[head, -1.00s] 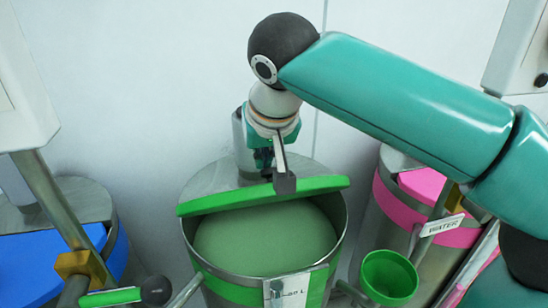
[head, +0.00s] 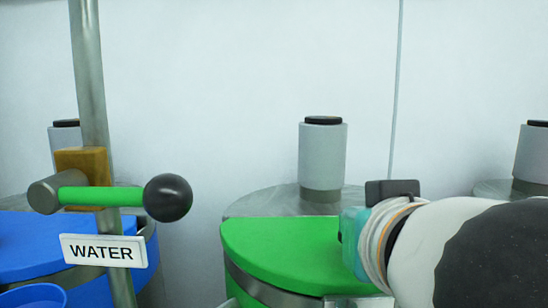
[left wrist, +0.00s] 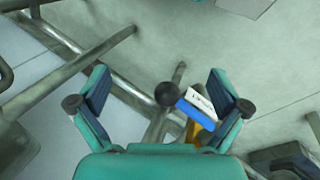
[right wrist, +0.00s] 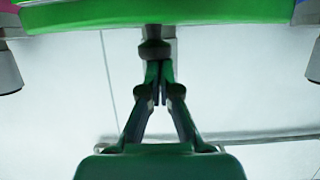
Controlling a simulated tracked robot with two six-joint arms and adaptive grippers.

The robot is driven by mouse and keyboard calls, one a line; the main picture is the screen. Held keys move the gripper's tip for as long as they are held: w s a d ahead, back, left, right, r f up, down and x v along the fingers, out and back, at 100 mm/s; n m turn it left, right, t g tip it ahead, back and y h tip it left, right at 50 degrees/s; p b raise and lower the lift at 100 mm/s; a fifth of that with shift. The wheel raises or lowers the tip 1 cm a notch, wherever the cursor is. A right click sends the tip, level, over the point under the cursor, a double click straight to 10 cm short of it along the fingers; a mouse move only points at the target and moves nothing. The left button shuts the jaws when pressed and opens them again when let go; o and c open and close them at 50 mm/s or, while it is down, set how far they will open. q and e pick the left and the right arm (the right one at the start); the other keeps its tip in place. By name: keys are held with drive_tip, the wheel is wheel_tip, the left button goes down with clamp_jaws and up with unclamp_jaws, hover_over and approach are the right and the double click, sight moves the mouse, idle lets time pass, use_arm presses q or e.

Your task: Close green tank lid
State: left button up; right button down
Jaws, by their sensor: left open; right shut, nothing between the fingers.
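The green lid (head: 285,250) lies about level over its tank in the head view; the tank's inside does not show. A metal band curves under its front edge. My right wrist reaches in from the right and hides the lid's right part. My right gripper (head: 350,240) is at that side, its fingers hidden there. In the right wrist view my right gripper (right wrist: 157,68) is shut and empty, below the green lid (right wrist: 160,12) in the picture; contact is unclear. My left gripper (left wrist: 160,100) is open and empty in the left wrist view.
A post with a green-handled valve (head: 100,197) and a WATER sign (head: 103,251) stands at left, before a blue lid (head: 35,245). A grey cylinder (head: 322,155) rises behind the green lid. Pipes and a blue-handled valve (left wrist: 196,112) show in the left wrist view.

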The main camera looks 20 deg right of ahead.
drive_tip(key=shift+s+a+f+b, duration=0.15)
drive_tip(key=shift+f+b, duration=0.35)
drive_tip(key=shift+f, duration=0.1)
use_arm(q)
drive_tip(key=shift+f, duration=0.9)
